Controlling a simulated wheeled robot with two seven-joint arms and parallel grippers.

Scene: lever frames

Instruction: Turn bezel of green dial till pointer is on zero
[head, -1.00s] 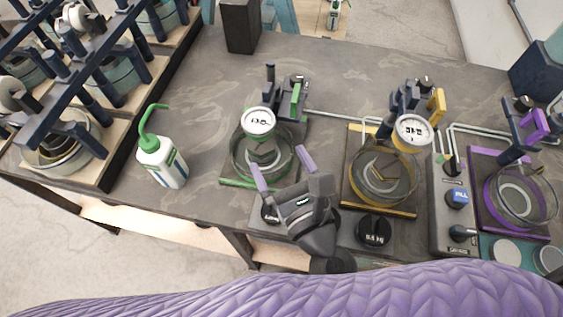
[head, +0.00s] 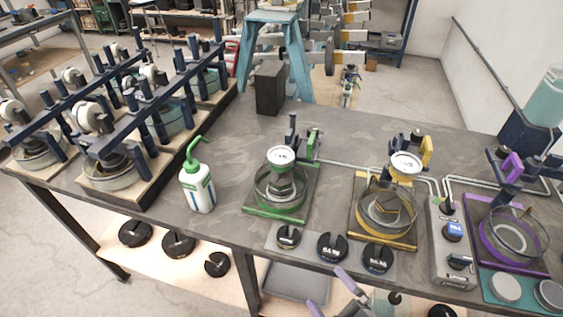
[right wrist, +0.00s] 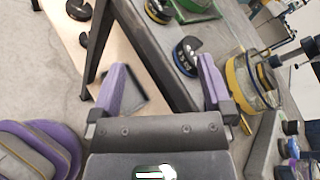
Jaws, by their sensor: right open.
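The green dial (head: 281,156) is a round white-faced gauge on the green-based lever frame, above a clear round dish with a green rim (head: 279,205). Its face has dark marks too small to read, so I cannot tell where the pointer stands. My right gripper (head: 335,292) is at the bottom edge of the head view, in front of the table edge and well short of the dial. In the right wrist view its two purple fingers (right wrist: 162,78) are spread with nothing between them. The dial is not visible there. My left gripper is not in view.
A yellow frame with its own dial (head: 405,166) stands right of the green one, a purple frame (head: 512,235) farther right. A green-capped bottle (head: 197,188) stands to the left. Several black slotted weights (head: 332,247) lie along the front edge. A dark block (head: 270,88) stands behind.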

